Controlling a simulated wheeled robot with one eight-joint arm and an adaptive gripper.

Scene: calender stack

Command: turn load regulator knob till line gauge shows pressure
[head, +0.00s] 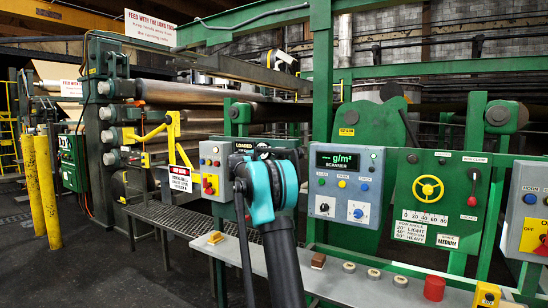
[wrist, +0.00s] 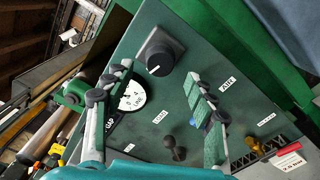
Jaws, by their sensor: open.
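In the wrist view a black round knob (wrist: 159,54) with a white pointer mark sits on a green panel (wrist: 165,100). Its own label is not readable, so I cannot confirm it is the load regulator. A white dial gauge (wrist: 133,97) is lower left of it, partly covered by a finger; its needle reading cannot be made out. My gripper (wrist: 156,75) is open and empty, one finger on each side of the view. The knob appears just beyond the fingertips, between them, with no visible contact. In the head view my teal wrist hides most of this panel.
The wrist view also shows a dark lever (wrist: 174,147) low on the panel and a hanging tag (wrist: 287,160) at right. The head view shows a scanner box (head: 347,185), a yellow handwheel (head: 428,188) and a grey shelf (head: 340,283) with several small items.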

